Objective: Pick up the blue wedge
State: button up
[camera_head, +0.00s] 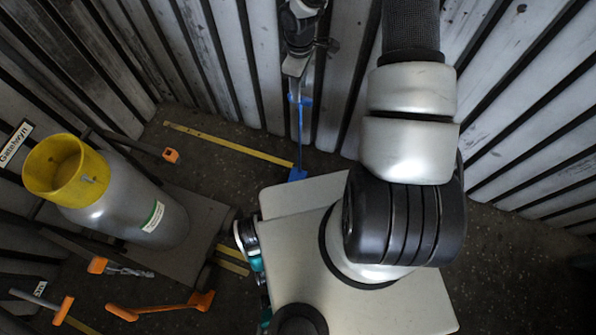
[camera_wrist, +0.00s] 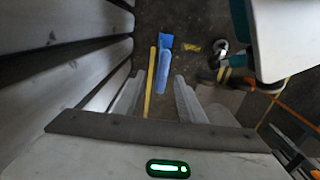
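The blue wedge (camera_head: 298,174) has a broad foot at the floor beside the far grey wall. A thin blue upright rises from this foot to just below my gripper (camera_head: 296,72). In the wrist view, the wedge (camera_wrist: 164,60) shows its wide blue end away from me and its narrower part toward me. My gripper (camera_wrist: 160,92) has its two fingers apart, with the near end of the blue piece in line with the gap between them. Dark floor and a yellow strip show in the gap, so I see no contact. The depth between fingertips and wedge is hard to judge.
Slatted grey walls (camera_head: 235,60) stand close behind and beside my gripper. A yellow strip (camera_head: 229,143) lies on the floor near the wedge. A grey cylinder with a yellow collar (camera_head: 66,168) and orange-handled tools (camera_head: 160,307) lie at the left.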

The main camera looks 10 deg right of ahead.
jog(key=f, duration=0.3)
jog(key=f+b, duration=0.1)
jog(key=shift+s+f, duration=0.3)
jog(key=shift+r, duration=0.1)
grip_shut()
jog(key=shift+w, duration=0.1)
dwell(0.9)
